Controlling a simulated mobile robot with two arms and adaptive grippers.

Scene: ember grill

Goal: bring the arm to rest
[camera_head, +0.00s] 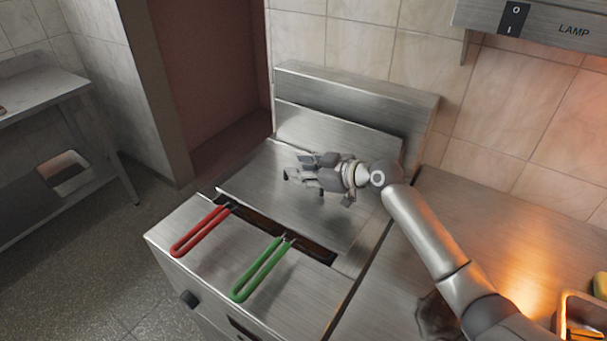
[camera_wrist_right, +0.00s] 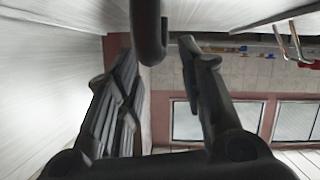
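My right arm reaches in from the lower right of the head view. Its gripper (camera_head: 293,167) is above the steel top of the fryer (camera_head: 262,196), behind the basket handles, with its fingers pointing left. In the right wrist view the two fingers (camera_wrist_right: 158,58) stand apart with nothing seen held between them. A dark rounded bar (camera_wrist_right: 148,32) shows at the top of that view; I cannot tell what it is. My left gripper is not in view.
A red handle (camera_head: 200,231) and a green handle (camera_head: 262,269) stick out from the fryer's front. A lamp switch box (camera_head: 540,22) hangs at the upper right. A metal pan (camera_head: 566,300) stands at the lower right. A steel table (camera_head: 40,88) is at the left.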

